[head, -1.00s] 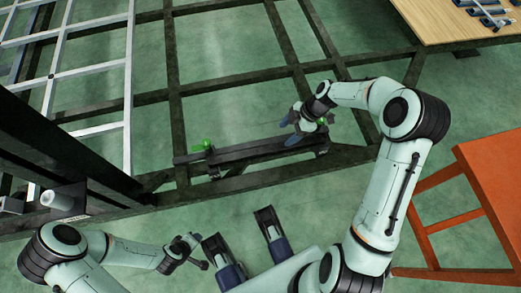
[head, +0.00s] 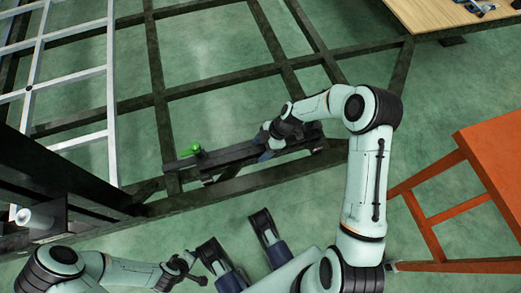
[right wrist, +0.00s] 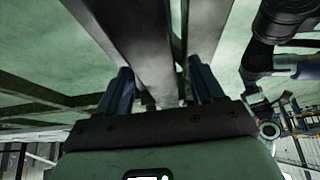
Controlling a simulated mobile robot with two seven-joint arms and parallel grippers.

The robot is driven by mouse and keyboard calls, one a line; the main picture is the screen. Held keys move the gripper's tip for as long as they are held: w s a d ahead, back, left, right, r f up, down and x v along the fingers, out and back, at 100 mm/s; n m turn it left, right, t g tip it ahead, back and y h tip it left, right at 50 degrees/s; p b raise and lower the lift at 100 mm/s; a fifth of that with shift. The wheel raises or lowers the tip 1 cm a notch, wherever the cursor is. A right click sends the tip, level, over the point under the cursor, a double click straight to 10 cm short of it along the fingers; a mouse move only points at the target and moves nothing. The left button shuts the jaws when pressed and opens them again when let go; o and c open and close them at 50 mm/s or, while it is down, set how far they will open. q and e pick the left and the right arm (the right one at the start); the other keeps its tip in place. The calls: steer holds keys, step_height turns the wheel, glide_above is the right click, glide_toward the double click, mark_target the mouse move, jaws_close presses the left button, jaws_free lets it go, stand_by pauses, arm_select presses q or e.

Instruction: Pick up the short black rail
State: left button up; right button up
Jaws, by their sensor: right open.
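The short black rail (head: 232,160) lies near level on the dark frame in the middle of the head view. My right gripper (head: 265,147) is at the right part of the rail, coming from above, and its wrist hides some of the rail. In the right wrist view, the two dark blue fingers of my right gripper (right wrist: 163,88) are apart. A long dark grey bar (right wrist: 146,45), seemingly the rail, runs between them; contact cannot be told. The end of my left arm (head: 190,267) is low in the head view, away from the rail; its jaw state is unclear.
A green clamp-like part (head: 195,149) sits at the rail's left end. Dark chassis beams (head: 160,100) cross the green floor. A white ladder-like frame (head: 111,90) stands at left, an orange stand (head: 490,150) at right, and a wooden table (head: 425,15) at top right.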

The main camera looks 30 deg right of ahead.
jaws_close()
stand_by(0.3)
